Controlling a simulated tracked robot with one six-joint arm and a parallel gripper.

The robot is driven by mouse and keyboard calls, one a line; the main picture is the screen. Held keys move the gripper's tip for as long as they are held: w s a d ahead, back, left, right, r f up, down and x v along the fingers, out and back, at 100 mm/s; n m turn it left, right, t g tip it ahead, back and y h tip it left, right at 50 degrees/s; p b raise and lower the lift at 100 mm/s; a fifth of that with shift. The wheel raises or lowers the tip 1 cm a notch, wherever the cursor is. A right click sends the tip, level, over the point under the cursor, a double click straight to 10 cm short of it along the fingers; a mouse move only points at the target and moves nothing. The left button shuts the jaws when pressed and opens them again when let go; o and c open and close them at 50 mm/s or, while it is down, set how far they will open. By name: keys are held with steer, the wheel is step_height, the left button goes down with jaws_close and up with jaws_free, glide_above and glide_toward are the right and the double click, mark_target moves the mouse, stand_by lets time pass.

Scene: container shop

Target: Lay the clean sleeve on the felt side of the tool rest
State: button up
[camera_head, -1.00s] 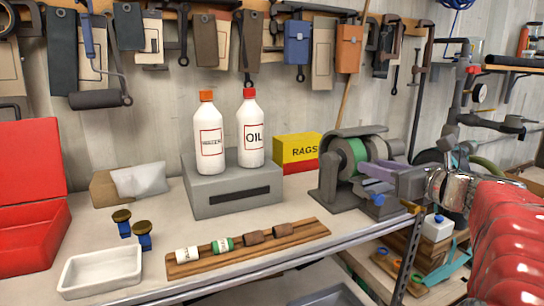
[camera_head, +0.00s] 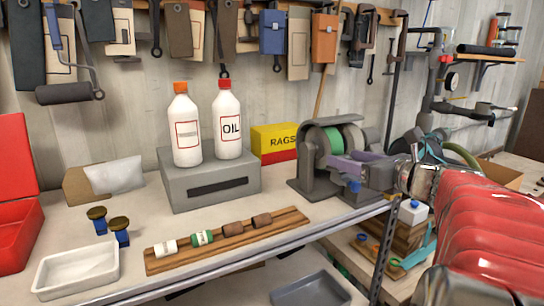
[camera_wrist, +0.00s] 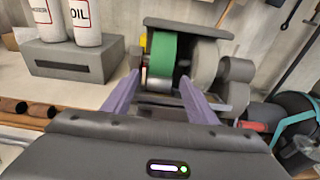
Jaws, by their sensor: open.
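A wooden rack (camera_head: 160,265) near the front of the bench holds a row of small sleeves: a white one (camera_head: 166,247), a white and green one (camera_head: 202,238) and two brown ones (camera_head: 233,228), (camera_head: 262,220). The brown ones look rusty or dirty. Part of this row also shows at the left edge of the wrist view.
Two white bottles (camera_head: 186,130), (camera_head: 228,125) stand on a grey block (camera_head: 215,180). A yellow and red rags box (camera_head: 275,140) is behind. A white tray (camera_head: 70,282), two blue-based knobs (camera_head: 110,228) and a red case (camera_head: 20,225) are left. A grey tray (camera_head: 312,293) sits below the bench.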

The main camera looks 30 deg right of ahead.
steer(key=s+r, duration=0.1)
steer(key=s, duration=1.2)
steer(key=shift+s+d+r, duration=0.2)
steer(key=shift+s+r, duration=0.15)
steer(key=shift+r, duration=0.05)
stand_by(0.6)
